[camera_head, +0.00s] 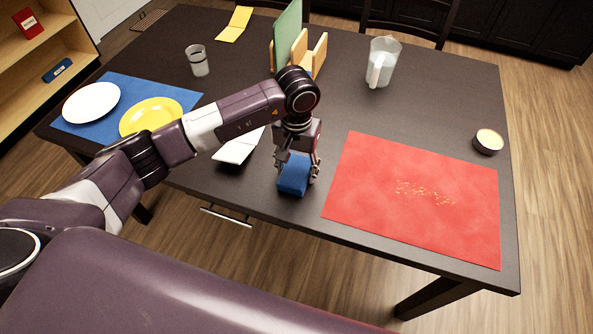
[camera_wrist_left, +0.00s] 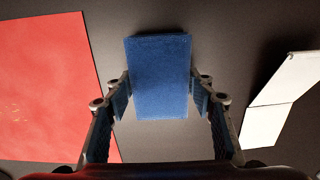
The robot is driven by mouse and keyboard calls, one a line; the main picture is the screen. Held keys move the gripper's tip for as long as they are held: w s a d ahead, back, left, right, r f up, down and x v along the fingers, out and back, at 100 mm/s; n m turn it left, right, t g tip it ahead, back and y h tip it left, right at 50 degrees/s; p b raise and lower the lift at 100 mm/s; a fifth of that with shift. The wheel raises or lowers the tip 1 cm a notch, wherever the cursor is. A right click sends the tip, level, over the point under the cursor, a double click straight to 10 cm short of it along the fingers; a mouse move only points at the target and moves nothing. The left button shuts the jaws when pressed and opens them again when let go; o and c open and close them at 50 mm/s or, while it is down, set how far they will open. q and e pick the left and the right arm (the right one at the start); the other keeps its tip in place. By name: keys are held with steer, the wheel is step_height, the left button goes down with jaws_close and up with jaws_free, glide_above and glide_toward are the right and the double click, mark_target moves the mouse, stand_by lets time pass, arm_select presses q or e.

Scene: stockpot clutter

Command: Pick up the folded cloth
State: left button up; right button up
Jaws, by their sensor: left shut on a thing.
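The folded cloth (camera_head: 293,177) is a blue block near the front edge of the dark table, left of the red mat. My left gripper (camera_head: 297,172) points down over it and is shut on it, one finger on each side. In the left wrist view the cloth (camera_wrist_left: 160,78) sits between the two fingertips (camera_wrist_left: 160,95). I cannot tell whether the cloth touches the table or is slightly above it. My right gripper is not in view.
The red mat (camera_head: 415,195) with crumbs lies right of the cloth, and a white folded card (camera_head: 238,148) lies left. Plates (camera_head: 92,102) rest on a blue mat (camera_head: 75,127). A pitcher (camera_head: 381,64), glass (camera_head: 198,62), wooden holder (camera_head: 315,53) and small bowl (camera_head: 488,142) stand farther away.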

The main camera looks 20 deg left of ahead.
mark_target(297, 169)
arm_select(q)
step_height(297, 169, up, 19)
steer(key=b, duration=0.2)
steer(key=shift+r, duration=0.2)
